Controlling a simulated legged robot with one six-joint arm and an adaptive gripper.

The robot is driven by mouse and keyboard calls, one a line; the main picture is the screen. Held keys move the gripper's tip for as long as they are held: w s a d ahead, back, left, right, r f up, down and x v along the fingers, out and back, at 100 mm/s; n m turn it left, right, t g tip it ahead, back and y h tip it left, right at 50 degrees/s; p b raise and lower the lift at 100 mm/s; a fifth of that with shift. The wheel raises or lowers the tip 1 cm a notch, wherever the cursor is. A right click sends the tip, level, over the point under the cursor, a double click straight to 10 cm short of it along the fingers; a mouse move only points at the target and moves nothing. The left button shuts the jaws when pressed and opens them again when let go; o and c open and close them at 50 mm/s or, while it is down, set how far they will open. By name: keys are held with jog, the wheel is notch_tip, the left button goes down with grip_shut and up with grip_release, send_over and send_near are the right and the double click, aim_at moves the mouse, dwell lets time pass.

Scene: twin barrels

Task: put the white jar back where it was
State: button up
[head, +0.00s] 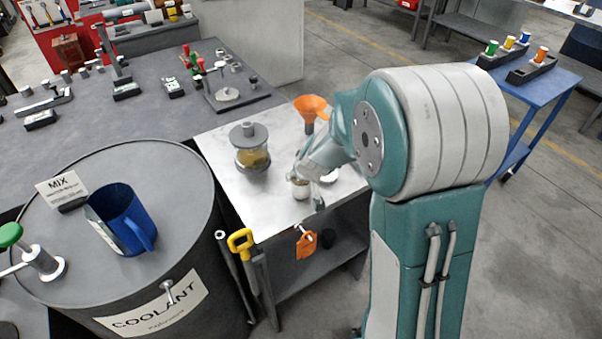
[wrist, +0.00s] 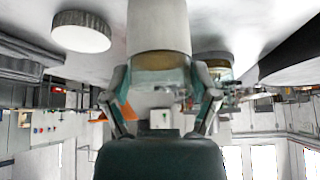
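The white jar (wrist: 158,25) stands large and upside down in the wrist view, running out of the top edge. Its open mouth shows a yellowish-brown band. In the head view the small white jar (head: 300,190) is near the front of the metal-topped bench, with brownish contents. My gripper (head: 307,183) comes down over it from the right. In the wrist view my gripper's fingers (wrist: 160,78) lie on either side of the jar near its mouth. Contact is not clear, nor is whether the jar rests on the bench. A pale round lid (head: 329,176) lies to its right.
A glass jar with a grey lid (head: 252,155) stands left of the white jar. An orange funnel (head: 311,108) is behind. The coolant barrel (head: 165,255) carries a blue jug (head: 122,222) and a MIX card (head: 62,187). The bench's front left is clear.

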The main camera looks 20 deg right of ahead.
jog(key=shift+o, duration=0.4)
jog(key=shift+r, duration=0.1)
jog(key=shift+r, duration=0.2)
jog(key=a+v, duration=0.1)
jog(key=v, duration=1.1)
jog(key=s+r, duration=0.3)
jog(key=s, duration=0.7)
jog(key=s+r+m+g, duration=0.1)
jog(key=s+r, duration=0.3)
jog(key=s, duration=0.7)
jog(key=shift+r+h, duration=0.2)
jog(key=shift+h, duration=0.2)
jog(key=shift+d, duration=0.1)
